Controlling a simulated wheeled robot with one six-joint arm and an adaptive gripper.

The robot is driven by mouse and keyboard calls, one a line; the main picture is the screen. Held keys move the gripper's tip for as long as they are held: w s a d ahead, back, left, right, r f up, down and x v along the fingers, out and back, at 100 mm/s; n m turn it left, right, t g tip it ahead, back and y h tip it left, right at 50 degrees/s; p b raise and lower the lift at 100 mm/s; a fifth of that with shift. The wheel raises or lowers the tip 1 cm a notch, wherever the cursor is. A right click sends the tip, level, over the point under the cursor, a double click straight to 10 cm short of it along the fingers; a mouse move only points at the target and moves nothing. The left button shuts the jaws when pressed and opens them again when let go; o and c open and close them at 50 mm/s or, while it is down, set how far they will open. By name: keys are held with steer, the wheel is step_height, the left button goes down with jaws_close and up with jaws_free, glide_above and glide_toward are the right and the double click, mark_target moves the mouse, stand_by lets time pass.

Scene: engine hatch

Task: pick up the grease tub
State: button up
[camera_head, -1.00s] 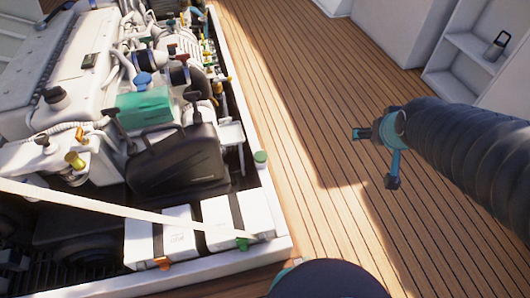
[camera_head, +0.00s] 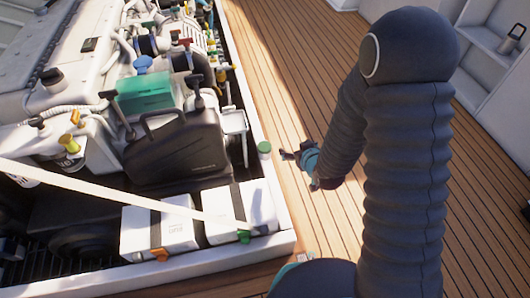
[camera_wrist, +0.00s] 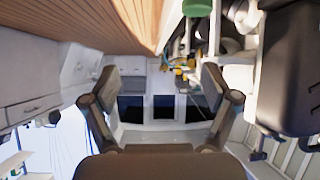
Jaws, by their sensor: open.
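The grease tub (camera_head: 264,149), a small pale tub with a green lid, stands upright on the white rim of the engine hatch. In the wrist view a green-topped thing that looks like the tub (camera_wrist: 197,9) shows at the top edge, partly cut off. My gripper (camera_head: 298,165) is just right of the tub in the head view, apart from it, over the deck side. In the wrist view its two fingers (camera_wrist: 160,80) are spread wide with nothing between them.
A black canister (camera_head: 178,152) and two white boxes (camera_head: 240,210) sit in the hatch left of the tub. A pale strap (camera_head: 100,197) crosses the boxes. The wooden deck (camera_head: 290,70) right of the hatch rim (camera_head: 283,205) is clear.

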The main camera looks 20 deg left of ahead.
steer(key=n+y, duration=0.1)
steer(key=y, duration=0.1)
glide_toward(268, 152)
steer(key=b+x, duration=0.1)
steer(key=x, duration=1.1)
steer(key=shift+s+f+b, duration=0.1)
steer(key=shift+f+b, duration=0.15)
steer(key=shift+b, duration=0.1)
steer(key=c, duration=1.4)
steer(key=shift+o, duration=0.2)
steer(key=shift+r, duration=0.15)
